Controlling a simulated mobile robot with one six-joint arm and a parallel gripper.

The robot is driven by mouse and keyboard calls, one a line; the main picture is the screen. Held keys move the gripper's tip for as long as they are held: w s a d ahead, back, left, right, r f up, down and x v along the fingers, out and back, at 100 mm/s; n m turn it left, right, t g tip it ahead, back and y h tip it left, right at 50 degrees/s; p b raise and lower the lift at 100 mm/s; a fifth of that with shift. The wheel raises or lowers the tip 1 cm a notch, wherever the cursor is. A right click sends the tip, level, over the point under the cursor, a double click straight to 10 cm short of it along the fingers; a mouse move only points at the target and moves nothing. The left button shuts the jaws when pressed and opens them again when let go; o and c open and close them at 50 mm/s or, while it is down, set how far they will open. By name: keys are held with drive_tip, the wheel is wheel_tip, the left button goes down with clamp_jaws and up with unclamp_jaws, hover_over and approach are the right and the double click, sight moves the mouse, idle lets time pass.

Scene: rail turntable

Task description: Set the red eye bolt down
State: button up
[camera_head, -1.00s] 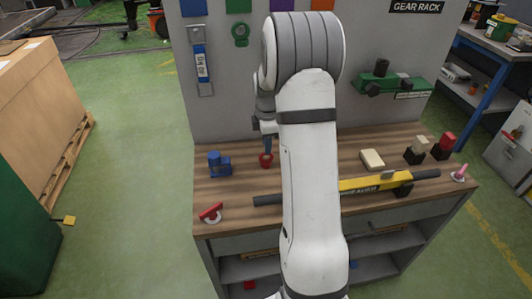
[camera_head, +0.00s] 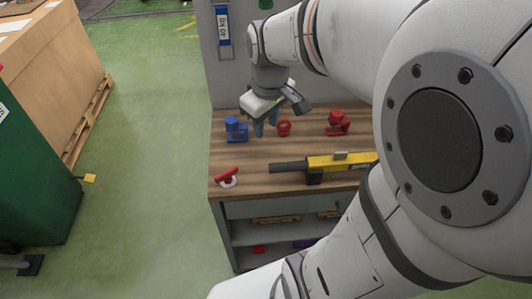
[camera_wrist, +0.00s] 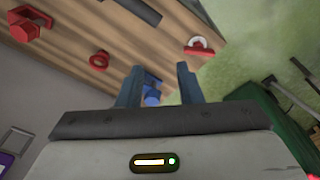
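The red eye bolt (camera_head: 284,127) stands upright on the wooden bench top (camera_head: 250,158), its ring showing. It also shows in the wrist view (camera_wrist: 99,60), to the left of my fingers. My gripper (camera_head: 265,122) is above the bench, just left of the bolt in the head view and apart from it. In the wrist view my gripper (camera_wrist: 158,85) has its two blue-grey fingers spread with nothing held between them. A blue part (camera_wrist: 152,93) shows beyond the gap.
The blue part (camera_head: 236,129) stands left of my gripper. A red fixture (camera_head: 338,122) stands to the right. A yellow bar tool (camera_head: 325,162) lies in front, and a red-handled piece with a white ring (camera_head: 227,177) lies near the front left edge. My arm hides the bench's right side.

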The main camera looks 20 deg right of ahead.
drive_tip(key=s+a+f+m, duration=0.1)
drive_tip(key=s+a+m, duration=0.2)
drive_tip(key=s, duration=0.6)
drive_tip(key=shift+a+m+t, duration=0.2)
drive_tip(key=shift+m+t, duration=0.2)
drive_tip(key=shift+m, duration=0.5)
drive_tip(key=shift+f, duration=0.1)
drive_tip(key=shift+r+p, duration=0.5)
drive_tip(key=shift+r, duration=0.05)
